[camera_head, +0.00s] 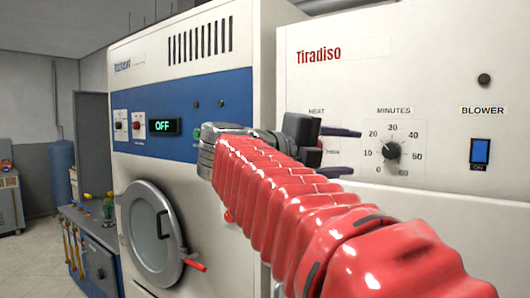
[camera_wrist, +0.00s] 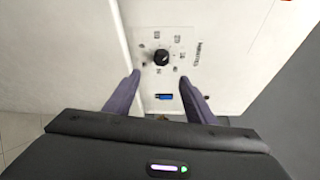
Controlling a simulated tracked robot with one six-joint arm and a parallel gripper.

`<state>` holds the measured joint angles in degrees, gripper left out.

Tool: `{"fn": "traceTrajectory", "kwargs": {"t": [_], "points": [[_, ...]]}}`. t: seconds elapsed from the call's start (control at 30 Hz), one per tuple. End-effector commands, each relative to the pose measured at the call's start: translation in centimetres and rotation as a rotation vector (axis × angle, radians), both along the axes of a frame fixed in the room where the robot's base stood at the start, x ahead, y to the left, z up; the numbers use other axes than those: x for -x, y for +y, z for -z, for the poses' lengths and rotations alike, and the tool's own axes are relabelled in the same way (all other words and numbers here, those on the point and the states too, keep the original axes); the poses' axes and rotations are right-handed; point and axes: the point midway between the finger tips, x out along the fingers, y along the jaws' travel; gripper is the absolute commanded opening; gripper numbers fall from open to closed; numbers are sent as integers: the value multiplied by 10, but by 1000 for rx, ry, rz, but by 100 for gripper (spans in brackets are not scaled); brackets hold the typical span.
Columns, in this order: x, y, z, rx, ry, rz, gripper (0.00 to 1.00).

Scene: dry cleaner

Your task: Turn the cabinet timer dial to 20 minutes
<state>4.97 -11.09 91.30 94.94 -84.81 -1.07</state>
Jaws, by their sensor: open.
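The timer dial (camera_head: 391,150) is a black round knob on the cream cabinet panel, under the word MINUTES. Its scale runs from 0 at lower left, over 20 at left and 30 at top, to 50 at right. Its pointer is too small to read surely. My gripper (camera_head: 356,152) is open and empty, left of the dial, with its two dark fingers one above the other. In the wrist view the dial (camera_wrist: 162,57) shows beyond and between the fingertips of my gripper (camera_wrist: 160,76), apparently not touched.
The blue BLOWER switch (camera_head: 480,151) is right of the dial; a blue patch, likely it, shows between the fingers in the wrist view (camera_wrist: 163,97). The HEAT control is mostly hidden behind my gripper. A dry-cleaning machine (camera_head: 150,90) with a round door (camera_head: 153,233) stands left.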

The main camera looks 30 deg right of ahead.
Motion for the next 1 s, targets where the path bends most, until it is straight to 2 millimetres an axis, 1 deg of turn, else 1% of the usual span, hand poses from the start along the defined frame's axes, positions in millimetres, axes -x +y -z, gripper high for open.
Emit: {"fn": "traceTrajectory", "kwargs": {"t": [0.2,0.33,0.47,0.57,0.67,0.7,0.77,0.8,0.87,1.0], "points": [[-1,0,-1,8,1,-9,50],[-9,1,-9,54,8,-59,50],[-27,8,-24,151,34,-167,50],[-46,20,-37,250,69,-285,50],[-67,40,-46,352,119,-415,50],[-75,49,-48,392,142,-467,50],[-87,64,-49,448,180,-546,50],[-94,75,-49,485,207,-599,50],[-104,93,-45,538,250,-677,50],[-124,138,-26,650,369,-864,50]]}}
